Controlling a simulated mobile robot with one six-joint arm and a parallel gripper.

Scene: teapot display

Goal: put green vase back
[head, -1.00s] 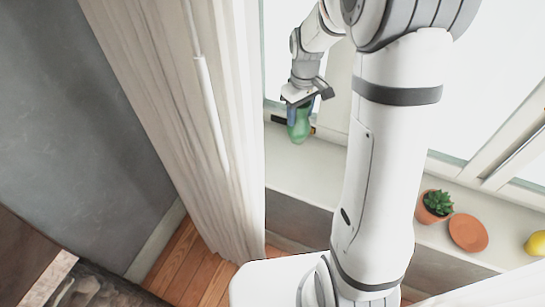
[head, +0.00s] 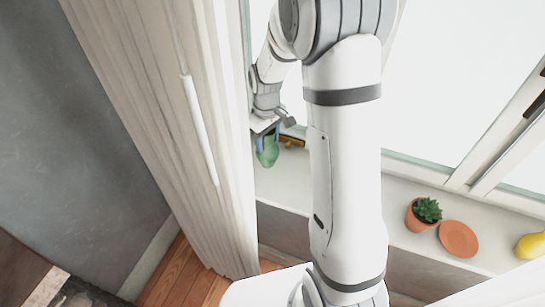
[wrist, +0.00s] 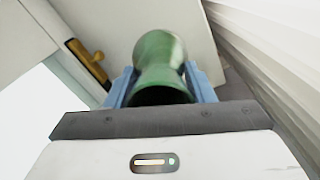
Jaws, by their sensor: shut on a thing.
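The green vase (head: 268,151) is in my gripper, above the left part of the pale window sill (head: 290,188) in the head view. My gripper (head: 265,143) is shut on it, with blue fingers on either side. The wrist view shows the vase (wrist: 160,62) between the two fingers of my gripper (wrist: 162,88), its dark opening towards the camera. Whether the base of the vase touches the sill I cannot tell.
A white curtain (head: 165,110) hangs close on the left. A brass window handle (wrist: 88,62) is beside the gripper. A potted succulent (head: 424,213), a terracotta saucer (head: 458,239) and a yellow fruit (head: 532,246) stand on the sill's right. The sill between is clear.

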